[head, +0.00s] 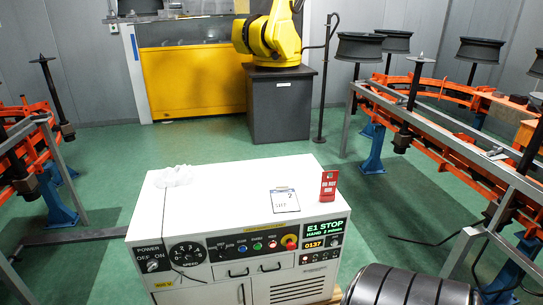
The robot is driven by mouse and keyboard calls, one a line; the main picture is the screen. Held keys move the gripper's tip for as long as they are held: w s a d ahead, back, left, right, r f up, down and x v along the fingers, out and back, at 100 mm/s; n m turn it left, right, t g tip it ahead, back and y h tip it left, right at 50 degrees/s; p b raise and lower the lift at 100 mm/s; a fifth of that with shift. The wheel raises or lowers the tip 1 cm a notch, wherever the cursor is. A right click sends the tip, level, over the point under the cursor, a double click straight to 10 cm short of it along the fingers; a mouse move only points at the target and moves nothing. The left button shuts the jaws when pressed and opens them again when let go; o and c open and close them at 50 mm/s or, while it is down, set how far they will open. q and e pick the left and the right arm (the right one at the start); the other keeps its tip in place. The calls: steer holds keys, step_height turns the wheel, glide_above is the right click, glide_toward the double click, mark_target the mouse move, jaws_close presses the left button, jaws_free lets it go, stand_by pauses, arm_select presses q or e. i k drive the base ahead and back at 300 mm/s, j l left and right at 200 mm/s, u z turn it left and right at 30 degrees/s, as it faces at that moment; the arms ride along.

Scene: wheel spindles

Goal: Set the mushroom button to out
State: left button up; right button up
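Neither of my grippers is in view.
A red tag (328,186) and a paper card (285,200) are on the cabinet top. A black ribbed cylinder (405,287) is at the lower right. Orange conveyor rails (450,155) with spindles run along the right. Green floor lies open behind the cabinet; a yellow robot arm (268,38) stands beyond.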

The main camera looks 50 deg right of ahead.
mark_target(291, 246)
steer(key=z, duration=1.6)
